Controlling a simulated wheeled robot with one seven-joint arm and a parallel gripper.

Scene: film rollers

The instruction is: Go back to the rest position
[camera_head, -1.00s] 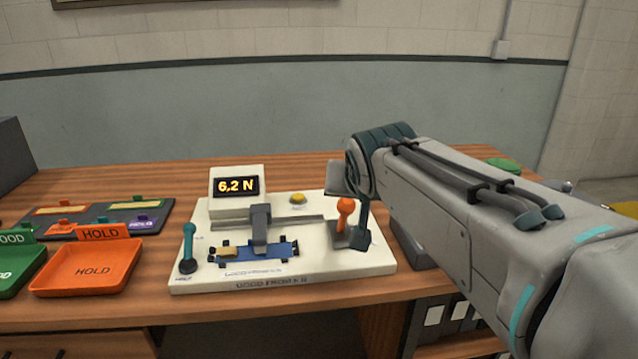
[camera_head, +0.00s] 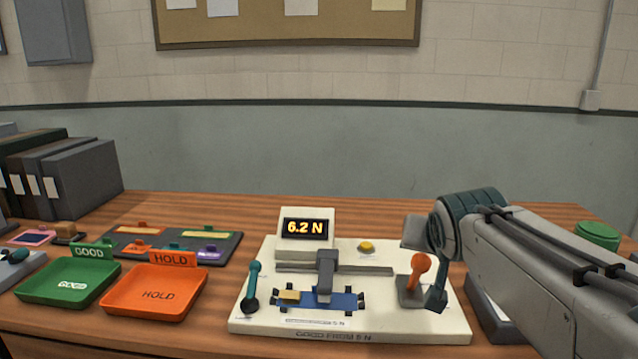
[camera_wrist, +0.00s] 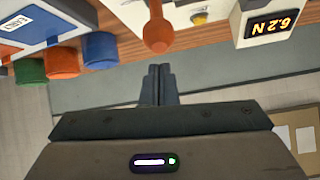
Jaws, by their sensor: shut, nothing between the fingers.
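My gripper (camera_head: 437,300) hangs at the end of my arm, just right of the orange-knobbed lever (camera_head: 420,265) on the white tester. In the wrist view its dark fingers (camera_wrist: 158,72) are together and empty, with the orange knob (camera_wrist: 157,35) just beyond them. I cannot tell from these views whether they touch the lever. The tester (camera_head: 350,325) holds a blue carriage (camera_head: 340,301) with a yellowish piece under a grey clamp. Its display (camera_head: 305,227) reads 6.2 N.
A green GOOD tray (camera_head: 68,300) and an orange HOLD tray (camera_head: 155,312) stand left of the tester. A dark board (camera_head: 222,243) with coloured labels lies behind them. Binders (camera_head: 85,178) stand at the far left. A green round item (camera_head: 598,232) is at the right.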

